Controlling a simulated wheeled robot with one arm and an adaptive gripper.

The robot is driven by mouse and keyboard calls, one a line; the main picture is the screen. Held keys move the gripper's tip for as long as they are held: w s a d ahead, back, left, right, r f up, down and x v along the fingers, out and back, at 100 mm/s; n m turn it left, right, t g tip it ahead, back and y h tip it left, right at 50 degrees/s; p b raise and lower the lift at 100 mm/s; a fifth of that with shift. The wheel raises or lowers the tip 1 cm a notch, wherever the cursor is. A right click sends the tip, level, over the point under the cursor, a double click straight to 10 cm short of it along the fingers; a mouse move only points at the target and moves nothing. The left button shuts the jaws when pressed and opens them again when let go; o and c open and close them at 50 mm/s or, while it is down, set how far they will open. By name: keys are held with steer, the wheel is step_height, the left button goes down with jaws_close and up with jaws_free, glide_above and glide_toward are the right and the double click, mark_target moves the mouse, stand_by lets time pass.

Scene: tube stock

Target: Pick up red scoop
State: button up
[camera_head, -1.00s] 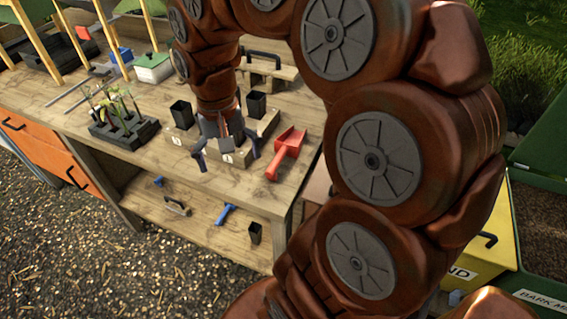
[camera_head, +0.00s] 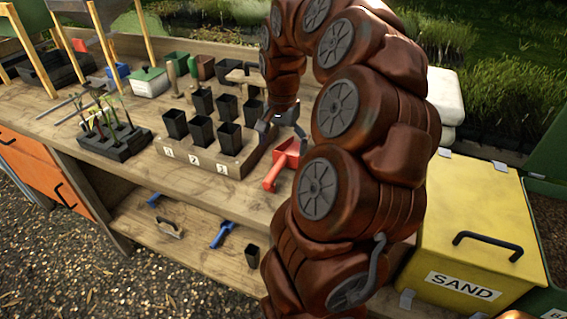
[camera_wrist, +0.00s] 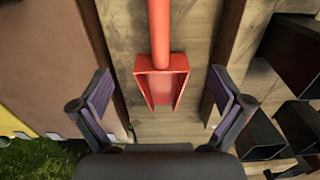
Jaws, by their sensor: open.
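The red scoop (camera_head: 282,165) lies on the wooden bench, right of the block of black pots, partly hidden by my arm in the head view. In the wrist view the scoop (camera_wrist: 161,78) is centred, its handle pointing up the picture and its open pan towards my gripper. My gripper (camera_wrist: 158,105) is open, with one finger on each side of the scoop pan and a gap to each. In the head view my gripper (camera_head: 282,122) is above the bench beside the pan end. I cannot tell its exact height over the scoop.
A numbered wooden block (camera_head: 213,165) holding several black pots (camera_head: 229,135) stands close to the left of the scoop. A yellow sand bin (camera_head: 475,225) stands at the right. A black seedling tray (camera_head: 118,141) is farther left. A lower shelf (camera_head: 190,235) holds blue-handled tools.

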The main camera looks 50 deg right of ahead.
mark_target(283, 156)
steer(key=shift+w+d+f+p, duration=0.15)
steer(key=shift+f+p, duration=0.1)
steer(key=shift+f, duration=0.65)
steer(key=shift+s+d+f+p, duration=0.1)
steer(key=shift+f+p, duration=0.1)
steer(key=shift+f, duration=0.7)
steer(key=shift+w+d+f+p, duration=0.15)
steer(key=shift+f+p, duration=0.1)
steer(key=shift+f, duration=0.65)
steer(key=c, duration=1.5)
steer(key=shift+r, duration=0.15)
steer(key=shift+c, duration=0.2)
step_height(283, 156, up, 10)
steer(key=shift+f+b, duration=0.1)
steer(key=shift+b, duration=0.75)
